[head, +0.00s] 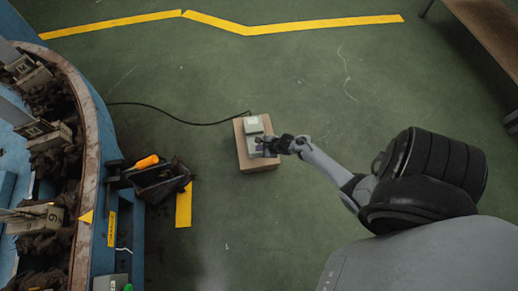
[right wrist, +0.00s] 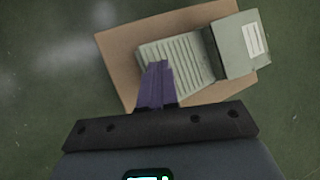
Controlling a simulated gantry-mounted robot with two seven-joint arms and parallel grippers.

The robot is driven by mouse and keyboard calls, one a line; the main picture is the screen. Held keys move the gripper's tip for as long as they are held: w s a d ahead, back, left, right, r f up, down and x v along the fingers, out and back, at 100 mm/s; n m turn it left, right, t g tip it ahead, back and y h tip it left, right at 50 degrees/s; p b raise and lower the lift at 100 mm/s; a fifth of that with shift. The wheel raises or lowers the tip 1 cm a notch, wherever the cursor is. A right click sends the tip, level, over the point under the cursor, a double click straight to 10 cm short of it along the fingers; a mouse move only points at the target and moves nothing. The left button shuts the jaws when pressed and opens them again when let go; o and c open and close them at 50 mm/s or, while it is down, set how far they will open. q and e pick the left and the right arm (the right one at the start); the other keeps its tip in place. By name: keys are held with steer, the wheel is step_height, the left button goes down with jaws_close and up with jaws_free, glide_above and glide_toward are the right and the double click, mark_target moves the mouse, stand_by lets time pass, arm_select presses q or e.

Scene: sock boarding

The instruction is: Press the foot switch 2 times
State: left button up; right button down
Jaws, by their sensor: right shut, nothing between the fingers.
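The foot switch (head: 255,128) is a grey-green pedal on a brown block (head: 242,155), with a black cable running off to the left. In the right wrist view the switch (right wrist: 190,58) shows a ribbed pedal and a taller housing with a white label, on the brown block (right wrist: 120,50). My right gripper (head: 268,145) is shut and empty, over the pedal's near part. Its purple fingertips (right wrist: 157,85) overlap the lower edge of the ribbed pedal. I cannot tell whether they touch it. My left gripper is not in view.
A blue round machine (head: 95,130) with a rusty rim stands at the left, holding dark socks and numbered boards. A black bin (head: 158,182) with an orange-handled tool hangs on its side. A wooden bench (head: 485,35) is at the top right. Green floor around the block is clear.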

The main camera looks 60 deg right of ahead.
steer(key=shift+f, duration=0.4)
stand_by(0.7)
steer(key=shift+s+a+f+b, duration=0.15)
steer(key=shift+f+b, duration=0.15)
steer(key=shift+f, duration=0.35)
steer(key=shift+s+a+f+b, duration=0.1)
steer(key=shift+f+b, duration=0.15)
steer(key=shift+f, duration=0.4)
stand_by(1.8)
steer(key=shift+r, duration=0.15)
steer(key=shift+w+d+r+p, duration=0.15)
steer(key=shift+r+p, duration=0.65)
steer(key=shift+p, duration=0.3)
steer(key=shift+w+d+r+p, duration=0.1)
steer(key=shift+r+p, duration=0.65)
steer(key=shift+p, duration=0.3)
steer(key=r+p, duration=0.5)
steer(key=shift+w+d, duration=0.25)
steer(key=shift+d, duration=0.1)
